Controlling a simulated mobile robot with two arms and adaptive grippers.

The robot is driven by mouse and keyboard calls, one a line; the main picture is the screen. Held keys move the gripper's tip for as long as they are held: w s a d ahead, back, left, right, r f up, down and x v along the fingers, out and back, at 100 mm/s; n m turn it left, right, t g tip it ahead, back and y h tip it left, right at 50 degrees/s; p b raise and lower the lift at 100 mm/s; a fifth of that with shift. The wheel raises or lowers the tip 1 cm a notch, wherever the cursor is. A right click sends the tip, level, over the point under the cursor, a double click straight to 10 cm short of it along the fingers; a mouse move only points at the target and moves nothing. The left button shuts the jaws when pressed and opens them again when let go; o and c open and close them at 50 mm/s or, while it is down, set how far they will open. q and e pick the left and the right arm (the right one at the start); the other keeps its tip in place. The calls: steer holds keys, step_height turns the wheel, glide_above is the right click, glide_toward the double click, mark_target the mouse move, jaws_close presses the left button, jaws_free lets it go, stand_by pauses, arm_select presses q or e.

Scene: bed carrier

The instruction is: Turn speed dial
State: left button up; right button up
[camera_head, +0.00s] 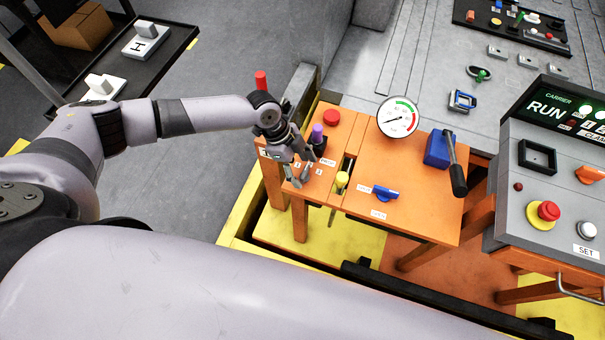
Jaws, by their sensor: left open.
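My left gripper (298,178) reaches in from the left and points down over the left part of the orange panel (345,205). Its fingers are apart, close above the panel. Small white number labels (319,171) sit around the fingertips. The speed dial is not clearly visible; it may be hidden under the gripper, and I cannot tell whether the fingers touch it. A purple-topped knob (318,133) stands just behind the gripper. My right gripper is not in view.
The panel also carries a red button (331,117), a yellow-topped lever (342,180) in a slot, a blue rotary handle (384,193), a round gauge (398,118) and a blue box with a black-handled lever (438,148). A grey RUN console (550,200) stands right.

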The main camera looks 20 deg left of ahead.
arm_select(q)
steer(key=shift+d+f, duration=0.2)
steer(key=shift+f, duration=0.25)
steer(key=c, duration=1.1)
steer(key=shift+c, duration=0.2)
